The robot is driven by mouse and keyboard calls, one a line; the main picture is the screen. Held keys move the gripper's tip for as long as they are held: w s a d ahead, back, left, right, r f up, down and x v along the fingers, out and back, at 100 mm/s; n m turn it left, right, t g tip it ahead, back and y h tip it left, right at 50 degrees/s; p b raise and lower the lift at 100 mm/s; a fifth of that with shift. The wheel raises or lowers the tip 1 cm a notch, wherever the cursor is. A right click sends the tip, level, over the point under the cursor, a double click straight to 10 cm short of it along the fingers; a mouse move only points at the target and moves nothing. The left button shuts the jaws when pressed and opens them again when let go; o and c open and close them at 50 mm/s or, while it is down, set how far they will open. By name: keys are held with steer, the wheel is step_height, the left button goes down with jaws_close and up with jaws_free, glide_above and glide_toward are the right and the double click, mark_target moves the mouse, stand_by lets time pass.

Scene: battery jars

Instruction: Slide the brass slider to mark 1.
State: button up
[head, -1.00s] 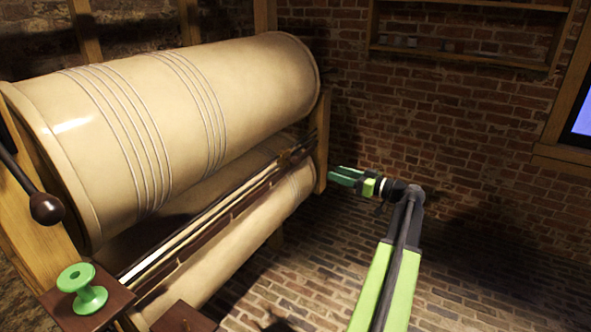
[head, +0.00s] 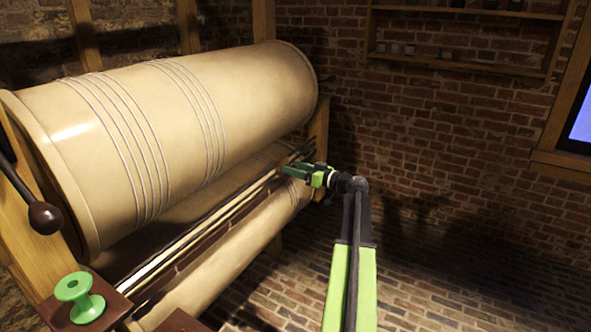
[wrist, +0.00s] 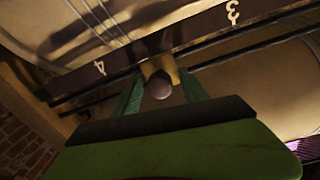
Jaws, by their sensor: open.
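The brass slider (wrist: 168,66) shows in the wrist view on the rail, with a round dark knob (wrist: 159,85) facing me. It sits between the numerals 4 (wrist: 100,68) and 3 (wrist: 232,12) on a dark scale bar (wrist: 180,36). Mark 1 cannot be made out. My gripper (wrist: 160,88) is open, with one green finger on each side of the knob; contact cannot be told. In the head view my gripper (head: 289,171) is at the far right end of the rails (head: 215,221), and the slider there is hidden or too small to tell.
A large cream drum (head: 180,135) lies above the rails, with another cream cylinder (head: 245,235) below. A green spool-shaped knob (head: 78,298) stands at the near left, and a dark ball handle (head: 46,217) hangs at the left edge. The brick floor at right is clear.

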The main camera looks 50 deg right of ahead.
jaws_close()
stand_by(0.3)
stand_by(1.1)
